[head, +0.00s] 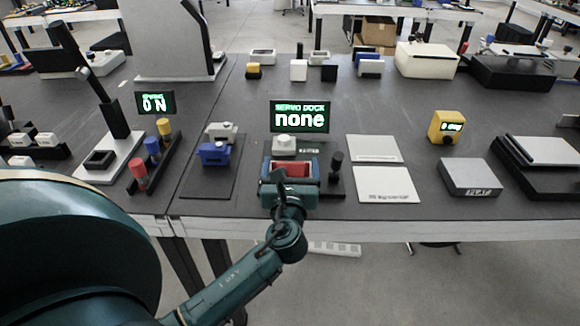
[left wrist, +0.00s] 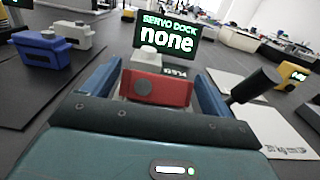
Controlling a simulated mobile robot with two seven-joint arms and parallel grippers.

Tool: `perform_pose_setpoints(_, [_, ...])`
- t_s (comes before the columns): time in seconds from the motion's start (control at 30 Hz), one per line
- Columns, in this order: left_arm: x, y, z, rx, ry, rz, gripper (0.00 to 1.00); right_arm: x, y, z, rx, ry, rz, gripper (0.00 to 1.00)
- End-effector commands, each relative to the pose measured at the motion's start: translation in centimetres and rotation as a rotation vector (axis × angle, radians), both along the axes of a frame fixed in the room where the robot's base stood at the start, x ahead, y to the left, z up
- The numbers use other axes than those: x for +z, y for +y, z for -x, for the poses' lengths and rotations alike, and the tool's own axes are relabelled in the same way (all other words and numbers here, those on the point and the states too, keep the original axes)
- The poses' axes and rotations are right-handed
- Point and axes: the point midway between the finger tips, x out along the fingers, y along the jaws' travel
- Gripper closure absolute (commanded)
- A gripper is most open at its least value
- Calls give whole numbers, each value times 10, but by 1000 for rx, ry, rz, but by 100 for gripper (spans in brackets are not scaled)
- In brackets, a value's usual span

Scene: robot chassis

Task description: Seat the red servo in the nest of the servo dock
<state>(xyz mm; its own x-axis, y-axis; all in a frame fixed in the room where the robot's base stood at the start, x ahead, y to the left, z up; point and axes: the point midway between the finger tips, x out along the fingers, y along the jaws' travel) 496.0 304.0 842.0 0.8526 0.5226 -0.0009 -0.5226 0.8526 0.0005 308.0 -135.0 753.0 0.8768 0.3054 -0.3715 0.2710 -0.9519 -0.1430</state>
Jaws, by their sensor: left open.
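The red servo (head: 293,170) sits at the front of the servo dock, between the two blue fingers of my left gripper (head: 291,174). In the left wrist view the red servo (left wrist: 160,89) shows upright between the fingers, with a visible gap on the right side. The gripper is open around it. The servo dock's screen (head: 300,117) reads "none". A light grey block with a round knob (head: 285,143) stands just behind the servo. The nest itself is hidden by the servo and gripper, so I cannot tell whether the servo is seated. My right gripper is out of view.
A black lever (head: 337,163) stands close right of the gripper. A blue servo (head: 213,154) and a grey servo (head: 221,131) lie on a dark mat to the left. White plates (head: 386,184) and a grey box (head: 470,177) lie to the right.

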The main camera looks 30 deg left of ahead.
Motion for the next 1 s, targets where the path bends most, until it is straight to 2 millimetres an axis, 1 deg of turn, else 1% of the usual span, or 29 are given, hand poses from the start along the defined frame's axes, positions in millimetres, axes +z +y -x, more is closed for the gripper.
perform_pose_setpoints(0.07, [0, 0, 0, 0, 0, 0, 16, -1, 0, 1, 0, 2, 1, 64])
perform_pose_setpoints(0.5, [1, 0, 0, 0, -2, -1, 52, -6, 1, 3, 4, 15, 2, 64])
perform_pose_setpoints(0.53, [1, 0, 0, 0, -2, -1, 54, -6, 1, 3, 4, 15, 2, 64])
perform_pose_setpoints(0.67, [1, 0, 0, 0, -2, -1, 54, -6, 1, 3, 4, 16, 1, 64])
perform_pose_setpoints(0.77, [8, 1, 0, 0, -4, -1, 54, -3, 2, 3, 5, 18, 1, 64])
perform_pose_setpoints(0.87, [24, 1, -1, 1, -7, -1, 54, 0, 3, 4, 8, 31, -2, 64])
perform_pose_setpoints(1.0, [54, 1, 0, 0, -8, -1, 54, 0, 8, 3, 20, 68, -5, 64])
